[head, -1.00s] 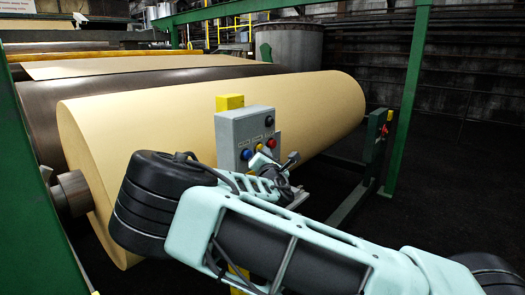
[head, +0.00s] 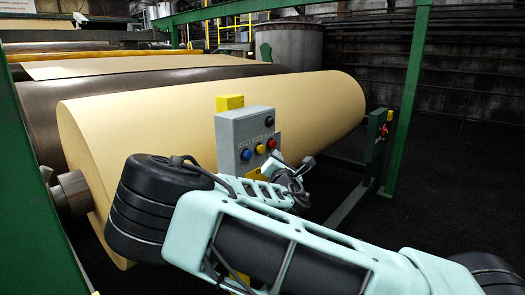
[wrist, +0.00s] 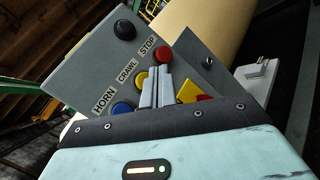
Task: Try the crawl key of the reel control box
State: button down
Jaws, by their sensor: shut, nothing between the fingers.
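The reel control box (head: 238,132) is a grey upright box with a blue button (head: 246,154), a yellow button (head: 260,149), a red button (head: 271,144) and a black knob (head: 269,121). In the wrist view its labels read HORN, CRAWL and STOP. The yellow crawl key (wrist: 140,80) is partly hidden behind my gripper (wrist: 161,72). The gripper's fingers are shut with nothing between them. Their tips are close beside the yellow key and just below the red stop button (wrist: 163,54). I cannot tell whether they touch the box.
A large tan paper reel (head: 200,120) lies close behind the box. A green post (head: 408,100) and a low green stand (head: 372,150) are at the right. The dark floor (head: 460,190) at the right looks clear.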

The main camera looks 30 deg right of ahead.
jog(key=shift+s+d, duration=0.2)
jog(key=shift+s, duration=0.35)
jog(key=shift+s+d, duration=0.2)
jog(key=shift+s, duration=0.35)
jog(key=s+a+f+m+g+b, duration=0.1)
jog(key=s+f+m+g, duration=0.15)
jog(key=f, duration=0.25)
jog(key=s+a+f+m+g+y+b, duration=0.1)
jog(key=f+m+g, duration=0.25)
jog(key=f, duration=0.25)
jog(key=s+a+f+m+g+b, duration=0.1)
jog(key=s+f+m+g, duration=0.15)
jog(key=f, duration=0.25)
jog(key=s+a+f+m+g+y+b, duration=0.1)
jog(key=s+a+f+m+g+y, duration=0.3)
jog(key=a, duration=0.4)
jog(key=s+a+r+m+g+y+b, duration=0.25)
jog(key=s+a+y, duration=0.25)
jog(key=s+a, duration=0.95)
jog(key=s+a+r+g+b, duration=0.1)
jog(key=s+r, duration=0.2)
jog(key=s, duration=0.3)
jog(key=s+a+r+g+h+b, duration=0.1)
jog(key=s+a+r, duration=0.1)
jog(key=s, duration=0.4)
jog(key=shift+s+r+m+g, duration=0.25)
jog(key=shift+r+m+g, duration=0.15)
jog(key=shift+r, duration=0.1)
